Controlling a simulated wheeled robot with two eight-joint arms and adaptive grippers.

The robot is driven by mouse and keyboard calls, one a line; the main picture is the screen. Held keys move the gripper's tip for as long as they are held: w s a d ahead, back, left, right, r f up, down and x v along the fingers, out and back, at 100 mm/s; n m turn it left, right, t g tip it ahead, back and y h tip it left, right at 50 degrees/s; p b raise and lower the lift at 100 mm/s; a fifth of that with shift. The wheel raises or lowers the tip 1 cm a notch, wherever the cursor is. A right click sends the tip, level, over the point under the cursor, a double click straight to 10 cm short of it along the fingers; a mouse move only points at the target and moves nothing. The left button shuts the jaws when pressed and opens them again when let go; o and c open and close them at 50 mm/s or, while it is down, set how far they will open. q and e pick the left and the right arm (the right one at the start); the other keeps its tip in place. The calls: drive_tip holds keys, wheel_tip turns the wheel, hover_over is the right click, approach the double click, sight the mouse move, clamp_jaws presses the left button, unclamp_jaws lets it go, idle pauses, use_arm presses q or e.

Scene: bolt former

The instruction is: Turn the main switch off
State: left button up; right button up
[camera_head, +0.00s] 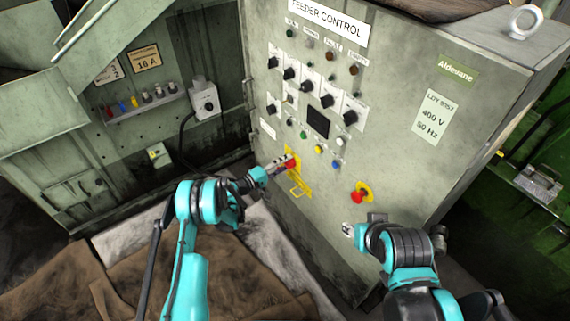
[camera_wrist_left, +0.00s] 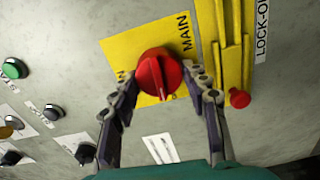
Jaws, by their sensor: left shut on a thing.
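The main switch is a red rotary knob (camera_wrist_left: 158,74) on a yellow plate marked MAIN (camera_wrist_left: 118,50). Its raised grip, with a pale mark at one end, points toward the bottom of the left wrist view. In the head view the knob (camera_head: 291,162) is low on the control cabinet and partly covered by the gripper. My left gripper (camera_head: 281,167) is at the knob, with one finger on each side of it; the two fingers also show in the left wrist view (camera_wrist_left: 163,84). My right gripper (camera_head: 362,229) is near the cabinet's lower right; its fingers are not clear.
The feeder control cabinet (camera_head: 400,140) carries several black knobs and buttons above the switch. A yellow lock-out bracket (camera_wrist_left: 233,50) with a red end is close beside the plate. A red emergency button (camera_head: 359,196) sits to the right, near my right gripper.

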use_arm(q)
drive_tip(key=shift+n, duration=0.6)
drive_tip(key=o, duration=1.1)
drive_tip(key=shift+o, duration=0.2)
drive_tip(key=v, duration=1.2)
drive_tip(key=shift+w, duration=0.1)
